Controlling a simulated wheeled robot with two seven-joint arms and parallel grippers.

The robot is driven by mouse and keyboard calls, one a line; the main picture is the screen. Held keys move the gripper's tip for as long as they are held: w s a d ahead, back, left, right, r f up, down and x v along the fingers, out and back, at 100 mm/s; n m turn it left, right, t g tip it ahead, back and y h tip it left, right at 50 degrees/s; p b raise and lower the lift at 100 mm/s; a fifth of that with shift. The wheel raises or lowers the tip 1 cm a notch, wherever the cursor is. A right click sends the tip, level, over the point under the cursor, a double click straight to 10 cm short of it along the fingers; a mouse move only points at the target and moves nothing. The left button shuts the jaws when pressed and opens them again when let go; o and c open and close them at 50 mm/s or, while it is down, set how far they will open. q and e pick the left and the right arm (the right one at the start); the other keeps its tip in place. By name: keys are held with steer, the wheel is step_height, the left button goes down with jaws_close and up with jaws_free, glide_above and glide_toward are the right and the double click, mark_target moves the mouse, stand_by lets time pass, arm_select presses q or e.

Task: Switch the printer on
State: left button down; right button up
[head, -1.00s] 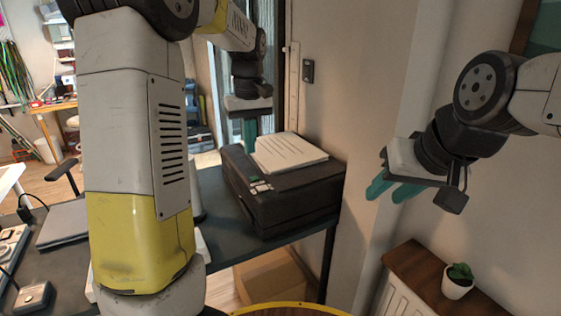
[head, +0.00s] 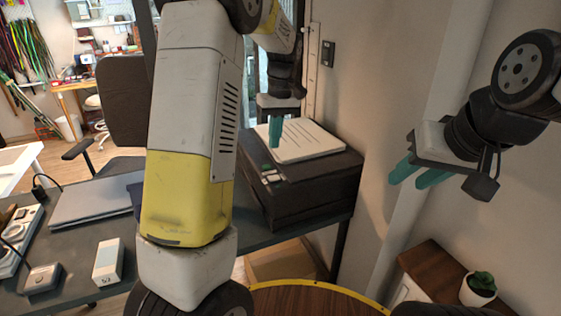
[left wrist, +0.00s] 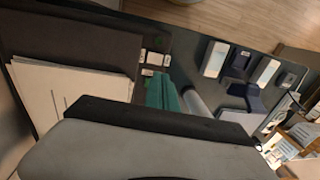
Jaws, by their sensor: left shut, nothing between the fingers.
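The dark printer (head: 318,190) stands on the desk's right end in the head view, with white paper (head: 305,143) on top. Its small light buttons (head: 270,177) are on the near left part of its top. They also show in the left wrist view (left wrist: 153,60), just beyond my fingertips. My left gripper (head: 275,134), with teal fingers shut and empty, points down near the paper's left edge, behind the buttons. Its fingers also show in the left wrist view (left wrist: 164,92). I cannot tell its height above the printer. My right gripper (head: 412,174) hangs open and empty, right of the printer.
A laptop (head: 95,201), a small white box (head: 108,262) and a power strip (head: 18,235) are on the desk's left part. A wall is right of the printer. A potted plant (head: 481,285) stands on a wooden cabinet at lower right.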

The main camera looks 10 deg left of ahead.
mark_target(270, 177)
arm_select(q)
steer(key=f, duration=0.6)
steer(key=a+f, duration=0.1)
steer(key=f, duration=0.3)
steer(key=shift+s, duration=0.35)
